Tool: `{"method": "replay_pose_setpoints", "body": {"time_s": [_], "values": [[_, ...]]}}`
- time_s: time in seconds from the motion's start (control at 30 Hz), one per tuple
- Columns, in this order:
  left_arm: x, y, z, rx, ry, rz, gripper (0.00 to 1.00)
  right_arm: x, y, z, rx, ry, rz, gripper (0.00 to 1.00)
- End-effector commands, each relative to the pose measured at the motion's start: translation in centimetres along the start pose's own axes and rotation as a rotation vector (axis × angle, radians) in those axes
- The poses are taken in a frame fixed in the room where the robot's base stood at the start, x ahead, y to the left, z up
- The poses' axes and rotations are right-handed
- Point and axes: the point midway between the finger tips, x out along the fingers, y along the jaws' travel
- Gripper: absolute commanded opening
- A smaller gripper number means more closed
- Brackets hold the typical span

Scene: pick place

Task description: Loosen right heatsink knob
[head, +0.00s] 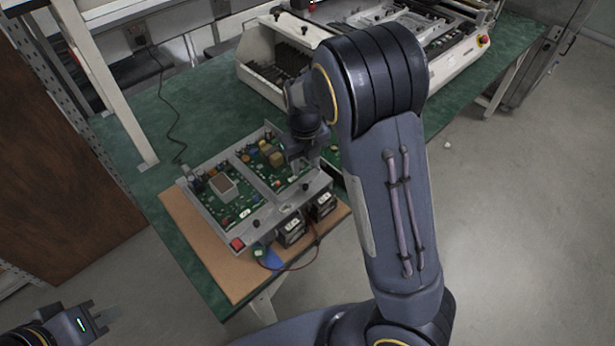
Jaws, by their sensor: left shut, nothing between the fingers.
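A grey metal tray (203,207) holding two green circuit boards lies on a brown mat at the table's near end. The left board (232,205) carries a square brown block with a pale frame (222,187), which looks like a heatsink. The right board (262,168) carries several yellow and dark parts. Small dark knobs show on the tray's front face, one at the left (256,223). My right gripper (301,170) points down over the right board; its fingers are small and partly hidden, as is whatever lies under them. My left gripper (93,319) is shut and empty, low at left, away from the table.
Two black box-shaped parts (291,230) sit at the tray's front, with a red switch (237,244) and loose wires nearby. A large white machine (262,75) stands behind on the green table (185,120). A shelf post (110,85) rises at left.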

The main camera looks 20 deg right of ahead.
Motion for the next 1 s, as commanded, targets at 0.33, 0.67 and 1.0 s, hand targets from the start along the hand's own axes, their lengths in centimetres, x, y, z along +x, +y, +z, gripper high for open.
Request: {"method": "replay_pose_setpoints", "body": {"time_s": [0.33,0.67,1.0], "values": [[-0.2,0.1,-0.1,0.0,0.0,0.0,0.0,5.3,-0.1,-0.2,0.001,0.005,0.002,0.38],[-0.3,0.1,-0.1,0.0,0.0,0.0,0.0,7.5,0.0,-0.1,-0.001,0.001,0.002,0.38],[-0.3,0.1,-0.1,0.0,0.0,0.0,0.0,7.5,0.0,-0.1,-0.001,0.001,0.003,0.17]]}}
